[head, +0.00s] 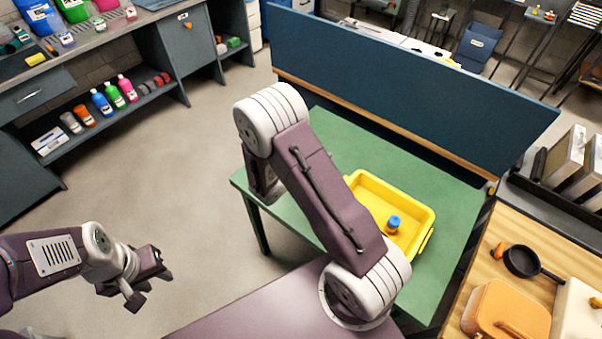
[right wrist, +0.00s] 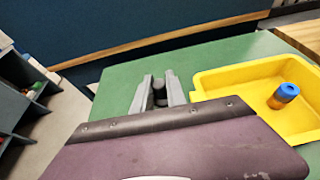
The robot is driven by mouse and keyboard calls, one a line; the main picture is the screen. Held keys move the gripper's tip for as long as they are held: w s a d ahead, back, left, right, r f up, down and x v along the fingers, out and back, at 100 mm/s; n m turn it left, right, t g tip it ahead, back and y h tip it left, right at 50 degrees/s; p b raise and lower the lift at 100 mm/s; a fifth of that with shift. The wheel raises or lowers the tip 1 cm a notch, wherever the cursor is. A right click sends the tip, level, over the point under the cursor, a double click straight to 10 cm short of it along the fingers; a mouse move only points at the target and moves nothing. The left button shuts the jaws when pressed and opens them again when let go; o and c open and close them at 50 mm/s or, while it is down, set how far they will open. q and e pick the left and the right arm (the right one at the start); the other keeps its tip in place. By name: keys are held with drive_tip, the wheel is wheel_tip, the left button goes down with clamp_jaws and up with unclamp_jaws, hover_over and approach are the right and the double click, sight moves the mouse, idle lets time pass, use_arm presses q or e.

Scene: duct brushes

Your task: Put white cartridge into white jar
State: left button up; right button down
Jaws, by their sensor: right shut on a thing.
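I cannot make out a white cartridge or a white jar in either view. My right gripper (right wrist: 159,93) shows in the right wrist view above the green table, beyond my purple arm link. Its two grey fingers are close around a small dark thing that I cannot identify. In the head view my right arm's large link hides this gripper. My left gripper (head: 149,285) is at the lower left of the head view, over the bare floor. Its fingers are apart with nothing between them.
A yellow tray (head: 365,178) on the green table (head: 450,205) holds a blue-and-orange container (right wrist: 283,95). A dark blue panel (head: 400,85) stands along the table's far edge. To the right, a wooden counter (head: 483,275) carries a small pan (head: 521,261).

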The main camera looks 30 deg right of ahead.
drive_tip(key=shift+w+a+f, duration=0.75)
drive_tip(key=shift+a+f, duration=0.05)
drive_tip(key=shift+f, duration=0.75)
drive_tip(key=shift+w+a+f, duration=0.7)
drive_tip(key=shift+a+f, duration=0.15)
drive_tip(key=shift+f, duration=0.65)
drive_tip(key=shift+w+a+f, duration=0.75)
drive_tip(key=shift+a+f, duration=0.05)
drive_tip(key=shift+f, duration=0.75)
drive_tip(key=shift+s, duration=0.1)
drive_tip(key=c, duration=1.3)
unclamp_jaws()
drive_tip(key=shift+c, duration=0.2)
